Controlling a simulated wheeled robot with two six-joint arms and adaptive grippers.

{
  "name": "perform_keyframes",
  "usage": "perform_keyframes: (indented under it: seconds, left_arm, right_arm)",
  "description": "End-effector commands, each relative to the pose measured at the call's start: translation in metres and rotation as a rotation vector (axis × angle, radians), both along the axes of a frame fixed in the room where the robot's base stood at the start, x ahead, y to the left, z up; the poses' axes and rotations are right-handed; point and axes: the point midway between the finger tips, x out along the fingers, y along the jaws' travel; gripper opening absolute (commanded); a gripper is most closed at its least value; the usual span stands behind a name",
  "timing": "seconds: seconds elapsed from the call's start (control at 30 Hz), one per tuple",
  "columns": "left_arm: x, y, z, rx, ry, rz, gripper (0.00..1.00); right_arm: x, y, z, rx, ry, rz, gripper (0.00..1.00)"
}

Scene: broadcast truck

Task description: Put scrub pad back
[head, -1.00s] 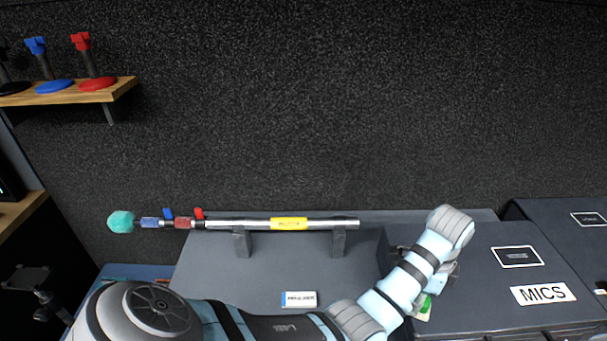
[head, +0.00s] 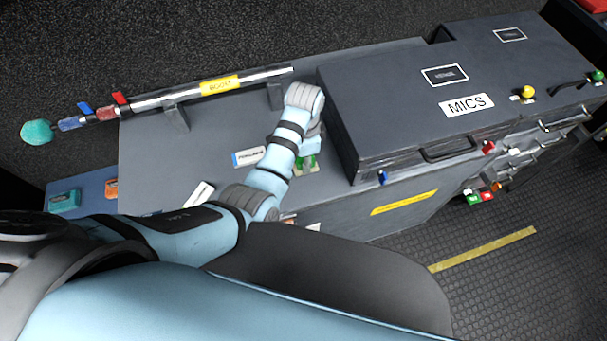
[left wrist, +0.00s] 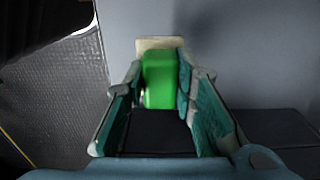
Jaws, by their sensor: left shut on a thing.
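The scrub pad is green with a pale cream part; its green face (left wrist: 158,82) shows between the fingers in the left wrist view. A small part of the pad (head: 308,163) shows below the gripper in the head view. My left gripper (head: 307,156) is shut on the pad, over the grey worktop just left of the MICS case. Its two teal fingers (left wrist: 160,105) stand on either side of the pad. I cannot tell whether the pad touches the worktop. My right gripper is not in view.
The grey MICS case (head: 400,110) stands close right of my gripper. A white-and-blue block (head: 249,157) and a white item (head: 200,194) lie on the worktop. A metal pole (head: 200,92) rests on brackets behind. A blue surface (head: 88,186) at left holds teal and orange items.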

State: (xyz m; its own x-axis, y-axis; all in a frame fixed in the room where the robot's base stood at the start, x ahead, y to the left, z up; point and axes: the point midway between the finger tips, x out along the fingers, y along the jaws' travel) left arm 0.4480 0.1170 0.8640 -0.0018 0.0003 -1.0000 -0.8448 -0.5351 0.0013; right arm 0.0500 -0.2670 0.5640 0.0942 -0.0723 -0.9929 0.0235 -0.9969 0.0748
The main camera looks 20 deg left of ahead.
Motion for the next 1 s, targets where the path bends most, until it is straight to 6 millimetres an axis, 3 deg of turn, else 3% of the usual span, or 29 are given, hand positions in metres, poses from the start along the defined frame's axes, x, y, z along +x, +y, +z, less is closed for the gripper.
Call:
perform_keyframes:
  seconds: [0.33,0.7,0.73,0.8,0.83,1.0]
  left_arm:
    - [0.0,0.001,-0.062,0.001,0.001,0.0,0.0]
    - [0.0,0.0,-0.065,0.001,-0.001,0.0,0.0]
    - [0.0,0.0,-0.065,0.0,-0.001,0.0,0.29]
    - [0.0,0.0,-0.064,0.0,-0.001,0.0,0.4]
    - [0.0,0.0,-0.064,0.0,-0.001,0.0,0.44]
    - [0.0,0.0,-0.064,0.0,-0.001,0.0,0.44]
  right_arm:
    - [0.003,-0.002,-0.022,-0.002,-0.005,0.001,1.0]
    - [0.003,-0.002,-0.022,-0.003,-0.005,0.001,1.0]
    - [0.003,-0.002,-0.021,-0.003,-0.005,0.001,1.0]
    - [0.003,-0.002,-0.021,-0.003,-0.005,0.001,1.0]
    - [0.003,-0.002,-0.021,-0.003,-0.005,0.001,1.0]
    - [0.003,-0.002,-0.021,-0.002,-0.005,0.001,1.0]
